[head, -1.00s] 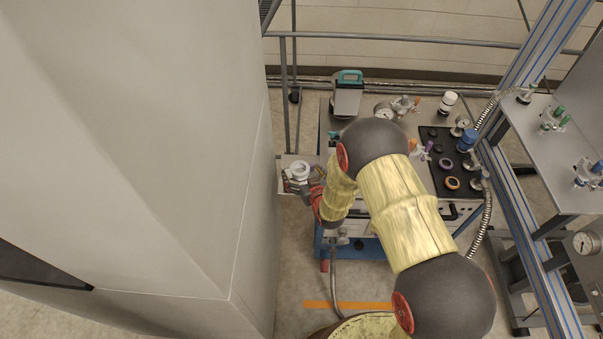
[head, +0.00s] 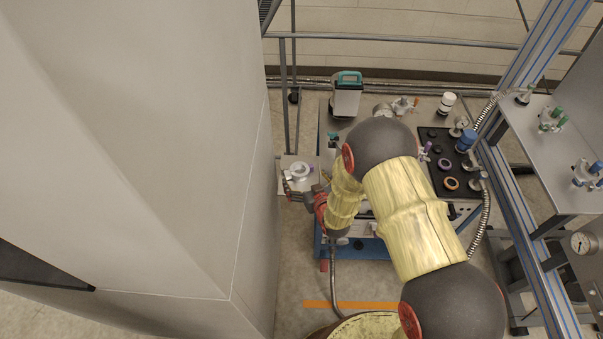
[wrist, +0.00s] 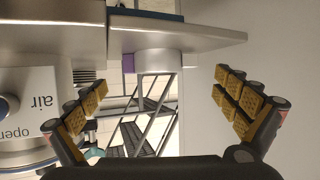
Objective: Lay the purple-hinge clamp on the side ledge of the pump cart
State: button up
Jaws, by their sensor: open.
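The purple-hinge clamp (head: 300,171) is a pale metal ring with a purple part at its right side. It lies on the side ledge (head: 289,160) at the left of the pump cart (head: 330,243). The wrist view is upside down; there the clamp (wrist: 158,62), with its purple hinge (wrist: 128,63), rests against the top face of the ledge (wrist: 195,38). My gripper (head: 297,193) is open, just on the near side of the clamp. In the wrist view its spread fingers (wrist: 160,85) hold nothing and stand apart from the clamp.
A large pale wall-like body (head: 200,170) stands close to the left of the ledge. A teal-topped device (head: 347,95) and a black mat (head: 437,147) with rings and fittings are on the cart top. A rail (head: 400,39) runs behind. My arm hides part of the cart.

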jog(key=p+v, duration=0.1)
jog(key=v, duration=0.7)
jog(key=d+r+m+g+h, duration=0.15)
jog(key=d+r, duration=0.25)
jog(key=r, duration=0.7)
jog(key=d+r+m+g+h, duration=0.15)
jog(key=d+r, duration=0.35)
jog(key=r, duration=0.5)
jog(key=s+d+r+g, duration=0.1)
jog(key=s+r, duration=0.3)
jog(key=s, duration=0.5)
jog(key=s+d+r+g+h, duration=0.1)
jog(key=s+d+r, duration=0.2)
jog(key=s, duration=0.6)
jog(key=s+d+r+m+g, duration=0.1)
jog(key=s+d+r+g, duration=0.1)
jog(key=s+r, duration=0.5)
jog(key=s, duration=0.2)
jog(key=shift+s+d+h, duration=0.3)
jog(key=shift+s+h, duration=0.1)
jog(key=shift+d, duration=0.1)
